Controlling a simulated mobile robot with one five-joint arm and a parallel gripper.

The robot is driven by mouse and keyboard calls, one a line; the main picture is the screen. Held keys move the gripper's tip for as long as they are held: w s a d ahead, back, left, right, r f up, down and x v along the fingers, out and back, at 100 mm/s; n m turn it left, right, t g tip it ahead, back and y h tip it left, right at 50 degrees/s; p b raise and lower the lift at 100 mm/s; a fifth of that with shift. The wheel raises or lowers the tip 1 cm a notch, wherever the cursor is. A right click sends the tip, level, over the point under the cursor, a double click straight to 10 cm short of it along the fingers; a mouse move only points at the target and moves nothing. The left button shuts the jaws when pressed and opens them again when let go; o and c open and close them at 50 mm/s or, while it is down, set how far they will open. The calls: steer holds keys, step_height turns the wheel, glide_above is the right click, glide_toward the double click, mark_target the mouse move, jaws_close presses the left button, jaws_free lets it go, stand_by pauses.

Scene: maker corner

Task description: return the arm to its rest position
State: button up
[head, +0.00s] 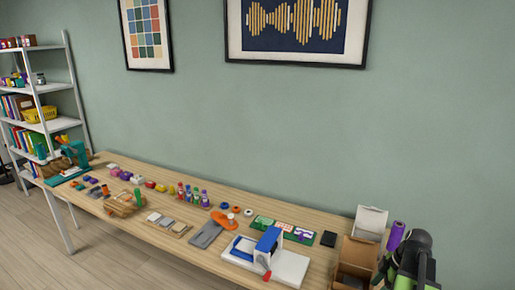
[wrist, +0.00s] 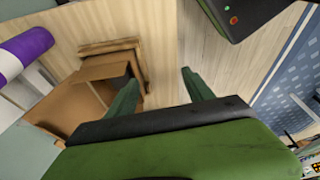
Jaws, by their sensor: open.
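My gripper (wrist: 160,90) shows in the wrist view with its two green fingers spread apart and nothing between them. Pale wooden table top (wrist: 165,45) lies beyond the fingertips. In the head view my arm is at the bottom right corner, green and black, over the right end of the table (head: 308,253); the fingertips cannot be made out there.
An open cardboard box (head: 356,256) stands beside my arm; it also shows left of the fingers in the wrist view (wrist: 60,105). A blue and white press (head: 262,250) stands further left.

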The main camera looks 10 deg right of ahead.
steer(key=w+a+m+h, duration=0.1)
steer(key=w+a+m, duration=0.1)
steer(key=a, duration=1)
steer(key=w+a+m+g+h, duration=0.1)
steer(key=w+a+m, duration=0.2)
steer(key=a, duration=1)
steer(key=w+a+m, duration=0.3)
steer(key=a+m, duration=0.3)
steer(key=a, duration=0.6)
steer(key=shift+w+a+f+g+h, duration=0.15)
steer(key=shift+a+f+g+h, duration=0.2)
steer(key=shift+f+g+h, duration=0.05)
